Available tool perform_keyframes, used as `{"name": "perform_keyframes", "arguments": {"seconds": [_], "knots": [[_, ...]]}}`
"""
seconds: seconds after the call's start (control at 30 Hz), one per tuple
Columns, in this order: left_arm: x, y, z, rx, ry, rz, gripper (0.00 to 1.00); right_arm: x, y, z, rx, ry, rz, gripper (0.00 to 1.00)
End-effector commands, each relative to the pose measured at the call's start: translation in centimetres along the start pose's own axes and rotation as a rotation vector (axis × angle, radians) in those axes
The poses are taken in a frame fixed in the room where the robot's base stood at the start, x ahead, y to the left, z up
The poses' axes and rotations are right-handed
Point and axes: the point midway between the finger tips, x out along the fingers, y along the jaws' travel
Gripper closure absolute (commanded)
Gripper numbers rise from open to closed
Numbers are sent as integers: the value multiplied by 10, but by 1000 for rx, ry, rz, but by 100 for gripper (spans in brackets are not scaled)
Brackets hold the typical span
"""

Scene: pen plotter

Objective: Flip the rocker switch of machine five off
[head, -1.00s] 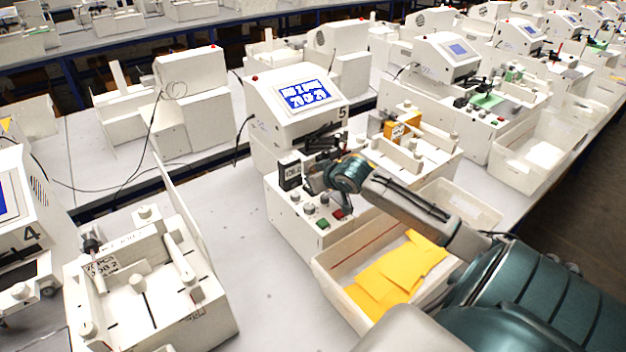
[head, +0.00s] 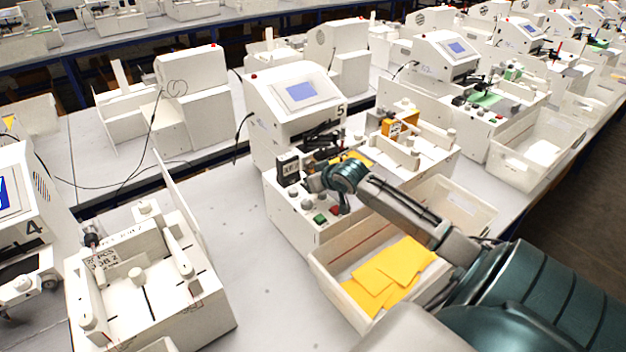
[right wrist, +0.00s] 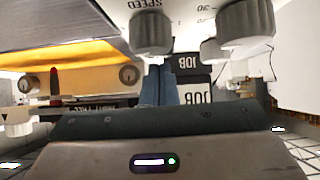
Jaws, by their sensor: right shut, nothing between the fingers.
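Machine five (head: 290,75) is the white unit in the middle of the head view, with a "5" beside its screen. Its screen (head: 300,91) is a plain pale blue. Its front panel carries knobs, a green button (head: 320,218) and a red button (head: 335,210). I cannot make out the rocker switch; my arm covers part of the panel. My right gripper (head: 318,183) is shut and empty, low over this panel. In the right wrist view its closed fingers (right wrist: 158,86) are close to a grey knob (right wrist: 150,32) and "JOB" labels. My left gripper is not in view.
A white bin (head: 335,262) with yellow envelopes (head: 392,272) stands in front of machine five, below my right arm. Machine four (head: 30,215) is at the left. A yellow sheet (right wrist: 75,65) shows in the right wrist view.

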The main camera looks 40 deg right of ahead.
Motion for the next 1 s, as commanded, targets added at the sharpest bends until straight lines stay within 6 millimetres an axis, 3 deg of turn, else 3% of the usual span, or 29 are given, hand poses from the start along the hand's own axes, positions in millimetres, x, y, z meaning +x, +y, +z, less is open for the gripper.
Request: {"name": "perform_keyframes", "arguments": {"seconds": [0.33,0.73,1.0], "knots": [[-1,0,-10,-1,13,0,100,7,0,-11,2,1,0,100],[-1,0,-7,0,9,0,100,9,0,-13,0,0,0,100],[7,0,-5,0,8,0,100,-14,1,-12,-7,1,2,100]]}}
